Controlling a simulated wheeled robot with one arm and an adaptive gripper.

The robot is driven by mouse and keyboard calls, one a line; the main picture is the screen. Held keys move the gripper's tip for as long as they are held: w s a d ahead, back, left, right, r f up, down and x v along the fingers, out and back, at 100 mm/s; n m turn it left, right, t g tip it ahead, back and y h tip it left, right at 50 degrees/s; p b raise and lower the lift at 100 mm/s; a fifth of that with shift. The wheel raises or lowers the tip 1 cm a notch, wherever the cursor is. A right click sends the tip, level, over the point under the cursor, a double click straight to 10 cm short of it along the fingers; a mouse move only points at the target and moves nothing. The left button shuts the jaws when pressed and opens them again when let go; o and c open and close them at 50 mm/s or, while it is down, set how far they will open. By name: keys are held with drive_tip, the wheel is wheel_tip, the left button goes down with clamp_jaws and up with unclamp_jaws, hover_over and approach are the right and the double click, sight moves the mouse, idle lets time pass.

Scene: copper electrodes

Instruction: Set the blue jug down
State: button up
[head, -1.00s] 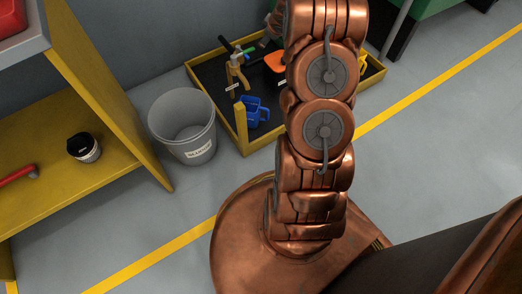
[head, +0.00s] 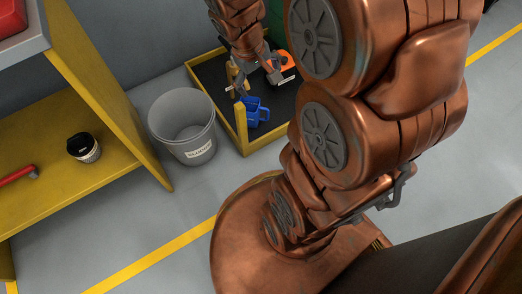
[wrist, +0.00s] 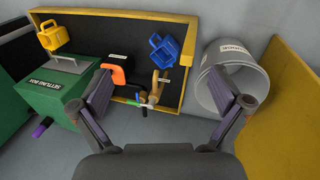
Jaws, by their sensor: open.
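My gripper (head: 256,84) is above the tray, behind the jug in the head view. In the wrist view my gripper's (wrist: 158,84) two fingers are spread wide with nothing between them. The jug is apart from both fingers.
A grey labelled bucket (head: 183,126) stands left of the tray. A green labelled box (wrist: 65,85) is at left. A yellow shelf (head: 110,170) borders the bucket.

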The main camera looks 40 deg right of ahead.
drive_tip(key=s+a+r+g+y, duration=0.1)
drive_tip(key=s+a, duration=0.5)
drive_tip(key=s, duration=0.3)
drive_tip(key=s+a+r+g+y, duration=0.1)
drive_tip(key=s+a+g+y, duration=0.1)
drive_tip(key=s+a, duration=0.5)
drive_tip(key=shift+s+a+r+g, duration=0.25)
drive_tip(key=shift+s+r+g, duration=0.05)
drive_tip(key=shift+s, duration=0.8)
